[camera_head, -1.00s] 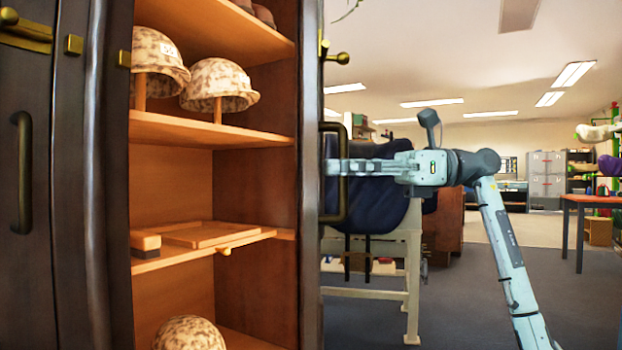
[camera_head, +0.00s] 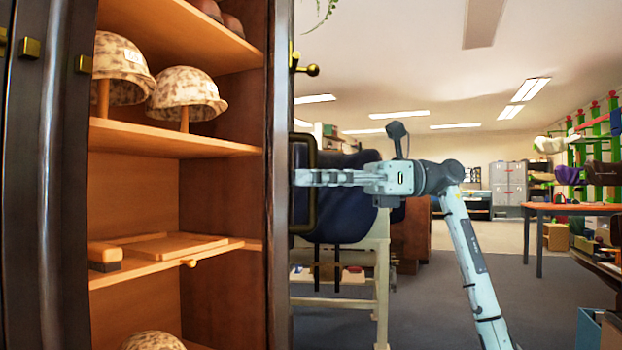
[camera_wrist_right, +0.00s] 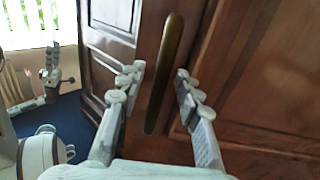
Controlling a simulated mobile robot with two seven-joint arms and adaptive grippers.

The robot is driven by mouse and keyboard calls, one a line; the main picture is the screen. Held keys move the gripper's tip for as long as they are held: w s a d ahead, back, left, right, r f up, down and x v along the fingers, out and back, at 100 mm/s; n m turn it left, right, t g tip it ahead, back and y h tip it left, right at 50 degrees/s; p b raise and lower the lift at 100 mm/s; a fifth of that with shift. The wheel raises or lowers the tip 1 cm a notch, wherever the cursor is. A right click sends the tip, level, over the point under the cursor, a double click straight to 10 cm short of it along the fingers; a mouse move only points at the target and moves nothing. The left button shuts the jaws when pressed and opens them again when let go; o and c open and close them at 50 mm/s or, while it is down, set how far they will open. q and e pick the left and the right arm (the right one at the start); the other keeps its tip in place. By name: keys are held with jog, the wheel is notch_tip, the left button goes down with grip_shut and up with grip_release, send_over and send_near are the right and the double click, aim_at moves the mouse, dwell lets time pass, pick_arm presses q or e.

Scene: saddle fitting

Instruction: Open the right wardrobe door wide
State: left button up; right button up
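The right wardrobe door (camera_head: 279,200) stands open, nearly edge-on in the head view, to the right of the shelves. Its dark bar handle (camera_head: 312,210) is on the outer face, and shows upright between the fingers in the right wrist view (camera_wrist_right: 165,75). My right gripper (camera_head: 300,177) reaches the handle from the right. In the wrist view its two fingers (camera_wrist_right: 158,84) are apart, one on each side of the handle, with visible gaps. A grey jointed part in the wrist view (camera_wrist_right: 50,75) looks like my left gripper; its finger state is unclear.
The open wardrobe holds helmets (camera_head: 186,95) and a wooden tray (camera_head: 175,246) on its shelves. A pale stand (camera_head: 382,260) with a dark padded thing is behind my right gripper. Grey floor (camera_head: 420,310) is clear around my right arm. An orange-topped table (camera_head: 570,209) stands at right.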

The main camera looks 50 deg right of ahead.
jog(key=v, duration=1.2)
dwell(0.3)
